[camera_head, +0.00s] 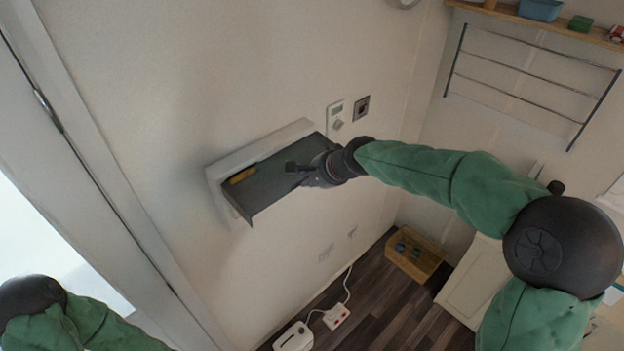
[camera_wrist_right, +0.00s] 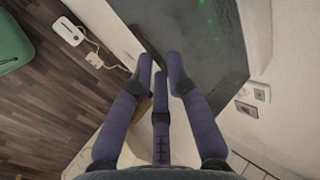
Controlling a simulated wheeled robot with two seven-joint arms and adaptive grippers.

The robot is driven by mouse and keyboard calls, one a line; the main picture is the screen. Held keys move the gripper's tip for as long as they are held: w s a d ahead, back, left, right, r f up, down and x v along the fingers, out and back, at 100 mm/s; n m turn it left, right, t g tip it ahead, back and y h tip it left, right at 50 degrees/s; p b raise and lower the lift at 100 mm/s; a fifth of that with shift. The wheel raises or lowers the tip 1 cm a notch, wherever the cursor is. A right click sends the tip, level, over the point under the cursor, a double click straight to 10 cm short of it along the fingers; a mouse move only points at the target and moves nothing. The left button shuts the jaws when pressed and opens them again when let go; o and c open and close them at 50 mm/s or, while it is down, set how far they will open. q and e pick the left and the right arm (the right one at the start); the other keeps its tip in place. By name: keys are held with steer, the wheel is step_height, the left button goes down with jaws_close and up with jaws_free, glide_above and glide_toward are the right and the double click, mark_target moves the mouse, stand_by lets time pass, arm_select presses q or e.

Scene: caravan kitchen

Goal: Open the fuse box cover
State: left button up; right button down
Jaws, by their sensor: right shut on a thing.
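The white fuse box (camera_head: 216,178) is mounted on the wall in the head view. Its dark, smoky cover (camera_head: 268,186) stands out from the white frame at an angle, with a gap at the left end where something yellow shows inside. My right gripper (camera_head: 298,172) is at the cover's right part. In the right wrist view the fingers (camera_wrist_right: 162,72) close at the edge of the dark cover (camera_wrist_right: 205,50), and small green lights show through it. The exact contact is partly hidden by the fingers. My left arm shows at the bottom left, but its gripper is out of view.
A thermostat (camera_head: 335,115) and a wall switch (camera_head: 361,107) sit right of the box. A white device (camera_head: 293,337) with a cable and a wooden crate (camera_head: 416,256) are on the dark floor. A door frame (camera_head: 100,170) stands at the left. A wall rack (camera_head: 530,75) hangs upper right.

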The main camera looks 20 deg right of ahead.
steer(key=shift+w+r, duration=0.1)
steer(key=shift+w, duration=0.05)
steer(key=c, duration=1.4)
jaws_free()
steer(key=shift+a, duration=0.15)
steer(key=shift+o, duration=0.2)
steer(key=shift+w+a+f, duration=0.2)
steer(key=shift+w+f, duration=0.1)
steer(key=shift+w, duration=0.35)
steer(key=shift+s+d, duration=0.2)
steer(key=shift+s, duration=0.25)
steer(key=v, duration=1.2)
steer(key=shift+r, duration=0.1)
